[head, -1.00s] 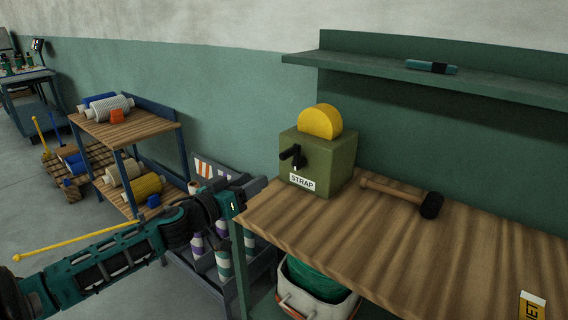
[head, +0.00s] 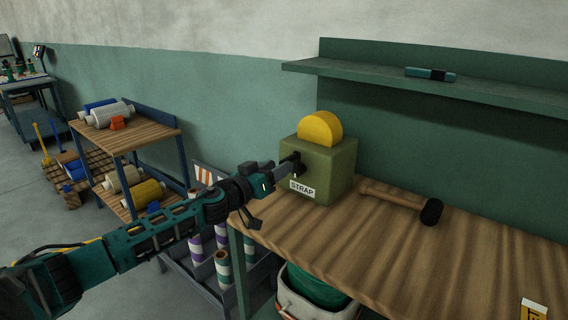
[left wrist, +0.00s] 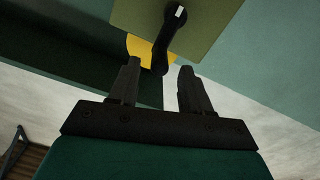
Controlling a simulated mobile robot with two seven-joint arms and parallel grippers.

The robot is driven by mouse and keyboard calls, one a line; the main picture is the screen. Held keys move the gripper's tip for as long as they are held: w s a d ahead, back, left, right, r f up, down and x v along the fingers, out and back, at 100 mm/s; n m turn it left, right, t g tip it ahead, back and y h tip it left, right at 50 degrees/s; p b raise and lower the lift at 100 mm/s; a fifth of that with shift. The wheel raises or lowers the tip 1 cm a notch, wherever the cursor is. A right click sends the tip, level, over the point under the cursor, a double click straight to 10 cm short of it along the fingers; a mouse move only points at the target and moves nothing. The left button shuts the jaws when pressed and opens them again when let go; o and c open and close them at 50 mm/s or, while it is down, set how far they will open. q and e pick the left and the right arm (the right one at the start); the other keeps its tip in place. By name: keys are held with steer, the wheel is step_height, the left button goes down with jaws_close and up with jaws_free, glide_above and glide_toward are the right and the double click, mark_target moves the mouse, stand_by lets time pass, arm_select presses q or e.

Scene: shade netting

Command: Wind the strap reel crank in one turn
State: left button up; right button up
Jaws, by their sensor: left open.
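The strap reel is an olive green box (head: 326,172) with a white STRAP label and a yellow disc (head: 320,128) standing out of its top. It sits at the left end of the wooden workbench. Its black crank (left wrist: 162,45) shows in the left wrist view, with its lower end just beyond and between the fingertips. My left gripper (head: 291,167) is open in front of the box, at the crank, which it partly hides in the head view. The fingers also show in the left wrist view (left wrist: 158,75), one on each side. I cannot tell whether they touch the crank. My right gripper is not in view.
A mallet (head: 400,199) lies on the workbench (head: 390,245) right of the reel. A green shelf (head: 480,88) holding a teal object (head: 430,74) overhangs the bench behind. A cart (head: 130,138) with rolls stands at left. A bin (head: 312,297) stands under the bench.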

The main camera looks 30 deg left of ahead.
arm_select(q)
steer(key=shift+w+d, duration=0.15)
steer(key=shift+w, duration=1.75)
jaws_close()
